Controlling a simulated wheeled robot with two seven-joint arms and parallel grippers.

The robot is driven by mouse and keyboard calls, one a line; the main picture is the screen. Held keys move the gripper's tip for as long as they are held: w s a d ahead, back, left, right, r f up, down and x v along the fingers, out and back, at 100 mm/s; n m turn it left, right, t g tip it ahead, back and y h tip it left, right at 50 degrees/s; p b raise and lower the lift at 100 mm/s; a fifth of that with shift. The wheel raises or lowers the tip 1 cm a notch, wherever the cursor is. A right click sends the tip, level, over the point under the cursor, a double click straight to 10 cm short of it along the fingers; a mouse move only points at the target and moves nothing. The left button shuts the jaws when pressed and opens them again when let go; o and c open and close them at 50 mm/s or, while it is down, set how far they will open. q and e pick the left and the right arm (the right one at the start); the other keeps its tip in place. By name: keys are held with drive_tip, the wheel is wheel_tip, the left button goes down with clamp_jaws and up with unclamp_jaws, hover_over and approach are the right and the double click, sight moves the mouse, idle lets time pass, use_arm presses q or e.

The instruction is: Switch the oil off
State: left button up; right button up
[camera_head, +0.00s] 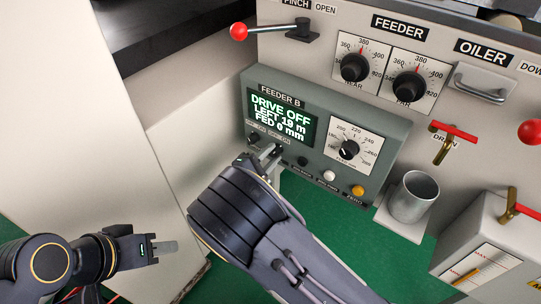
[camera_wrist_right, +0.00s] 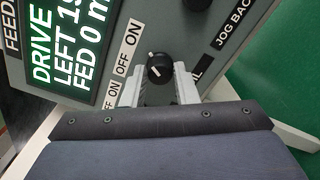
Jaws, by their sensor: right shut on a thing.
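The FEEDER B panel (camera_head: 385,135) is a grey-green box with a lit screen (camera_head: 280,117) reading DRIVE OFF, LEFT 19 m, FED 0 mm. In the right wrist view a small black knob (camera_wrist_right: 160,68) with a white mark sits between the fingertips of my right gripper (camera_wrist_right: 167,82), which is shut on it. An OFF ON label (camera_wrist_right: 131,44) is beside it, and a label ending in IL (camera_wrist_right: 196,76) is partly hidden by a finger.
Another black knob (camera_head: 254,138) is close left of my right gripper. A dial (camera_head: 348,149) and several buttons are to the right. A metal cup (camera_head: 413,197), red-handled valves (camera_head: 453,132) and a red-ball lever (camera_head: 240,31) stand around. The green floor below the panel is clear.

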drive_tip(key=shift+c, duration=1.4)
drive_tip(key=shift+n, duration=0.3)
drive_tip(key=n+p, duration=0.3)
drive_tip(key=n, duration=0.1)
drive_tip(key=shift+r, duration=0.15)
drive_tip(key=n+p, duration=0.2)
drive_tip(key=n, duration=0.1)
drive_tip(key=shift+n, duration=0.4)
drive_tip(key=shift+n+p, duration=0.95)
drive_tip(key=shift+n, duration=0.75)
drive_tip(key=shift+f, duration=0.2)
drive_tip(key=o, duration=1)
